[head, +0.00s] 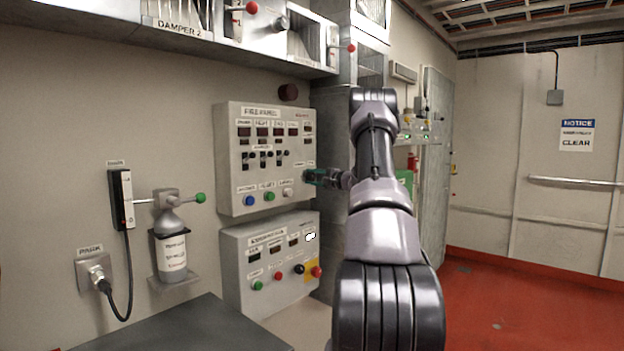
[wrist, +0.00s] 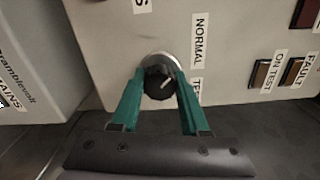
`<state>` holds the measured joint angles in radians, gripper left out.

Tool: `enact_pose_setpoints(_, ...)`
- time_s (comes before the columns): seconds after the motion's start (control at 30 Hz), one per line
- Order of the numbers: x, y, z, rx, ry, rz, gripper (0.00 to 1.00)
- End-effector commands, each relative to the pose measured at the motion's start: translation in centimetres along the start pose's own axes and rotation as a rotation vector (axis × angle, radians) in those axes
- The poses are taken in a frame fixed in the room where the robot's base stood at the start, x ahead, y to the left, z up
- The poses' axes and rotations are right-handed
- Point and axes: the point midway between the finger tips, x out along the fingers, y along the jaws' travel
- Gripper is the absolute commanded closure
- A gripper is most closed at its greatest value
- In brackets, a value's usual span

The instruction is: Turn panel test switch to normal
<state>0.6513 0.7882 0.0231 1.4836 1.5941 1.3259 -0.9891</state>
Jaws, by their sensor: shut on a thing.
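The panel test switch (wrist: 158,85) is a round black knob with a pale pointer mark, set in a light metal collar on the grey fire panel (head: 228,150). In the wrist view its mark slants up and right, towards the side with the printed words NORMAL (wrist: 198,40) and TEST (wrist: 195,84). I cannot tell exactly which word it points at. My gripper (wrist: 158,80) has its two green fingers on either side of the knob, shut on it. In the head view my gripper (head: 309,177) is at the panel's right edge and the switch is hidden.
A second grey panel (head: 232,262) with coloured buttons is below. A wall-mounted bottle (head: 171,255) and a cabled unit (head: 122,199) are at left. A duct shelf (head: 230,52) runs above. The red floor at right is clear.

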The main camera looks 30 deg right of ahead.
Motion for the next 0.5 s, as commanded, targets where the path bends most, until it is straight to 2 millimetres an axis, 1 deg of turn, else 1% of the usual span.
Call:
enact_pose_setpoints(0.07, -0.09, 0.22, -0.08, 0.001, 0.001, 0.004, 1.0)
enact_pose_setpoints(0.1, -0.09, 0.22, -0.08, 0.001, 0.001, 0.004, 0.47)
enact_pose_setpoints(0.17, -0.09, 0.21, -0.07, 0.001, 0.001, 0.004, 0.26)
enact_pose_setpoints(0.5, -0.19, 0.07, -0.04, 0.001, 0.001, 0.001, 0.26)
